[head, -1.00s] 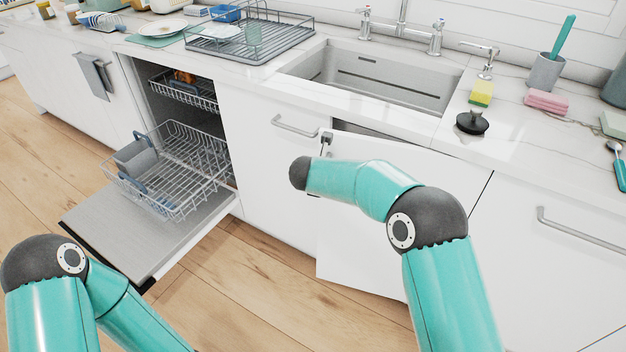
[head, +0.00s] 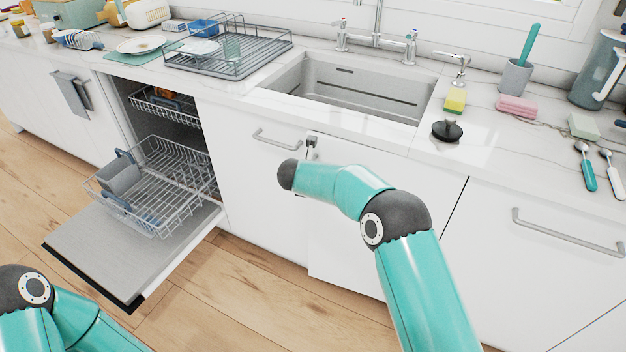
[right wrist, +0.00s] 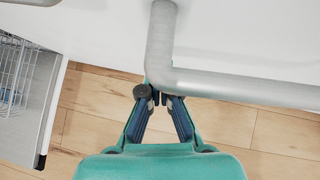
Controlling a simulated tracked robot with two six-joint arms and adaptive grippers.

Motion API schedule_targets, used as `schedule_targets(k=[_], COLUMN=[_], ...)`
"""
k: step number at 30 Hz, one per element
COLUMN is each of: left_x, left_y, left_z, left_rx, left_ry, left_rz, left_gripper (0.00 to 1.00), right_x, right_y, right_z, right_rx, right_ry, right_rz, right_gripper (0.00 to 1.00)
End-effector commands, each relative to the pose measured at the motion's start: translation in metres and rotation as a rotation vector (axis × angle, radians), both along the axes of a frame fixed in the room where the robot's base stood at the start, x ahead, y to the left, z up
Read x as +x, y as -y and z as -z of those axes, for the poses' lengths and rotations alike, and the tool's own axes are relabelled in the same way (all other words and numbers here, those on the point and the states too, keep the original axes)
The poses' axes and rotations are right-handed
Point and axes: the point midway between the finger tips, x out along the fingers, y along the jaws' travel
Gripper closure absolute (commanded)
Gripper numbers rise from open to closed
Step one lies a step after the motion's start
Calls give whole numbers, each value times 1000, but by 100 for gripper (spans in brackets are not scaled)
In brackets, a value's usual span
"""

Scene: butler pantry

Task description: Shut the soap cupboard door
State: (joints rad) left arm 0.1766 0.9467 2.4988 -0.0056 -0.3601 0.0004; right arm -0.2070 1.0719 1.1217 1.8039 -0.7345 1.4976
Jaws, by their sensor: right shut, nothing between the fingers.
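The white cupboard door (head: 345,245) under the right part of the sink looks almost flush with its neighbour. Its lower left corner still seems to stand slightly proud, and I cannot tell if it is fully shut. My right arm reaches across its front and hides part of it. In the right wrist view my right gripper (right wrist: 155,97) is shut and empty, its tips close to the bend of a grey bar handle (right wrist: 240,88). I cannot tell if they touch. The left gripper is out of view; only my left arm shows at bottom left.
The dishwasher door (head: 135,245) hangs open to the left, with its lower rack (head: 160,185) pulled out. A closed neighbouring cupboard (head: 250,185) and a right-hand front with a long handle (head: 565,235) flank the door. The sink (head: 350,90) is above.

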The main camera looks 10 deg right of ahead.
Motion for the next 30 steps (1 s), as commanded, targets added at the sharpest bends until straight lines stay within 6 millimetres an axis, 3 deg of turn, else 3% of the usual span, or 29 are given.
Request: schedule_targets(k=[8, 9, 18, 26, 30], left_x=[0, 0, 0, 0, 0], left_y=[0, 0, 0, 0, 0], left_z=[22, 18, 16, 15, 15], left_rx=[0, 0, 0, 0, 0], left_ry=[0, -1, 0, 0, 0], left_rz=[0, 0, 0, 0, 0], left_gripper=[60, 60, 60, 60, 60], right_x=[-21, -25, -63, -78, -81], right_y=[-33, -37, -61, -70, -54], right_z=[5, -8, -52, -69, -75], right_rx=[-1, 1, 1, 11, 9], right_ry=[1, 5, 2, 6, 48], right_rz=[-19, -18, -18, -1, 109], right_gripper=[100, 100, 100, 100, 100])
